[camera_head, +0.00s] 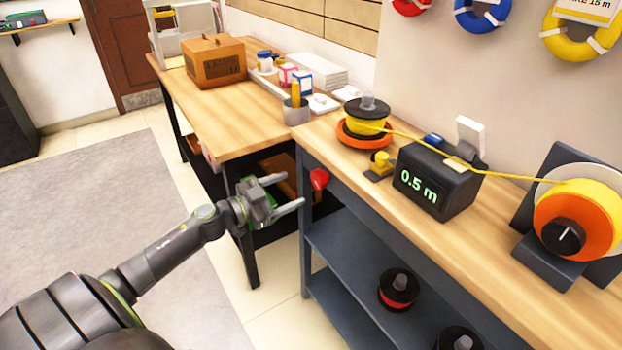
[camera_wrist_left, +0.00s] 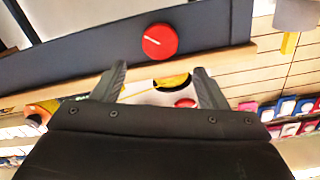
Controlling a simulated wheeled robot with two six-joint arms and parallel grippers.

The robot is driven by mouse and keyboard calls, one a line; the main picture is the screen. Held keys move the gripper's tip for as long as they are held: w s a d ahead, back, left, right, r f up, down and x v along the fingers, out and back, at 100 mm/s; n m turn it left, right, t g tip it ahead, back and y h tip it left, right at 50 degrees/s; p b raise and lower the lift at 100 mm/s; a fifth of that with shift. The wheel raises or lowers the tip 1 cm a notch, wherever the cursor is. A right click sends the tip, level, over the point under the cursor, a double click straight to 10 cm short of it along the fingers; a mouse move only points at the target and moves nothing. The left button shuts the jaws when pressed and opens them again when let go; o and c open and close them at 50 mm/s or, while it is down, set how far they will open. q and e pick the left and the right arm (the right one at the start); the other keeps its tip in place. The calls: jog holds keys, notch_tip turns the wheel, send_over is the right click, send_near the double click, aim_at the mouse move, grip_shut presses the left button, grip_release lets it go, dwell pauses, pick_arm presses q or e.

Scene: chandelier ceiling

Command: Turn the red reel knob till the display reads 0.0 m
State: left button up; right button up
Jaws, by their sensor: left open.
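The red reel knob (camera_head: 319,179) sits on the front edge of the grey workbench, near its left end. In the left wrist view the knob (camera_wrist_left: 160,41) is a red disc with a pale line across it, ahead of the fingertips. The display (camera_head: 418,187) on a dark box on the bench reads 0.5 m in green. My left gripper (camera_head: 288,193) is open, its fingers pointing toward the knob from the left, apart from it. In the left wrist view its two fingers (camera_wrist_left: 160,79) are spread with nothing held. My right gripper is not in view.
A yellow line runs from a spool (camera_head: 367,117) on an orange base, over the box, to an orange and yellow reel (camera_head: 575,222) at the right. A wooden table (camera_head: 215,125) adjoins the bench. Spools (camera_head: 398,290) sit on the shelf below. Open floor lies left.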

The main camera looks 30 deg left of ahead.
aim_at(316, 179)
pick_arm(q)
jog(key=x, duration=0.7)
jog(key=shift+w+d+p, duration=0.1)
jog(key=shift+w+p, duration=0.1)
jog(key=shift+p, duration=0.2)
jog(key=c, duration=1)
